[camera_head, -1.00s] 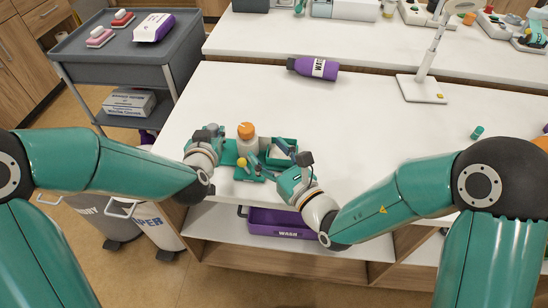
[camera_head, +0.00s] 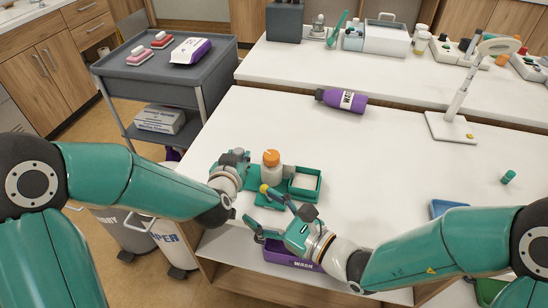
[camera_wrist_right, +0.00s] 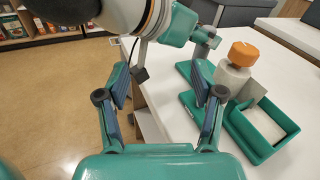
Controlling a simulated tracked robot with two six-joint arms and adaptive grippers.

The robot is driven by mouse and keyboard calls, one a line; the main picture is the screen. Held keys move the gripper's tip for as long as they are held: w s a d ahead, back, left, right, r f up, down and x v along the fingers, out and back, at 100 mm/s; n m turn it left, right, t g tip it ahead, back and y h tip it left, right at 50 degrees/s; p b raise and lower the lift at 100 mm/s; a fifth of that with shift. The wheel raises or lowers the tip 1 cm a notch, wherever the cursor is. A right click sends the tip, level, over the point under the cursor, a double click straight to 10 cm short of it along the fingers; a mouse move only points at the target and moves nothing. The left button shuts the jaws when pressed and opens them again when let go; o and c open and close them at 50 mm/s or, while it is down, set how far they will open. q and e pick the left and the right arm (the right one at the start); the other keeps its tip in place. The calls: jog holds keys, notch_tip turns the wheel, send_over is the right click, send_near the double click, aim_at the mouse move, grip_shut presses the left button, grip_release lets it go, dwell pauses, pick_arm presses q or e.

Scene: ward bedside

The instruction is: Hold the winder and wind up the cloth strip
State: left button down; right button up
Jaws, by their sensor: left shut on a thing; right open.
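In the right wrist view the orange top (camera_wrist_right: 243,53) shows clearly. A green tray (camera_head: 305,195) beside it holds white material, perhaps the cloth strip (camera_head: 304,181). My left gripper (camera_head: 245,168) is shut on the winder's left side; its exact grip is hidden. My right gripper (camera_head: 256,207) is open and empty in front of the table edge, apart from the winder.
A purple bin marked WASH (camera_head: 290,254) sits on the shelf below. A purple bottle (camera_head: 341,100) lies farther back, and a lamp (camera_head: 452,125) stands at the right. A grey cart (camera_head: 165,75) is at the left. The middle of the white table (camera_head: 390,165) is clear.

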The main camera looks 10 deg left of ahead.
jog(key=s+a+f+n+g+h, duration=0.15)
jog(key=s+f+n+g, duration=0.25)
jog(key=s+n+g, duration=0.5)
jog(key=n+t+h, duration=0.7)
jog(key=n+t, duration=0.2)
jog(key=n, duration=0.8)
send_near(273, 156)
jog(key=s+d+f, duration=0.1)
jog(key=f, duration=0.1)
jog(key=s+d+f, duration=0.1)
jog(key=f, duration=0.1)
jog(key=s+d+f, duration=0.1)
jog(key=s+f, duration=0.1)
jog(key=f, duration=0.1)
jog(key=shift+s, duration=0.1)
notch_tip(273, 156, up, 5)
jog(key=w+a+n+t+y, duration=0.2)
jog(key=w+n+t, duration=0.1)
jog(key=n, duration=0.1)
jog(key=x, duration=1.1)
jog(key=shift+s+f, duration=0.2)
jog(key=shift+f, duration=0.1)
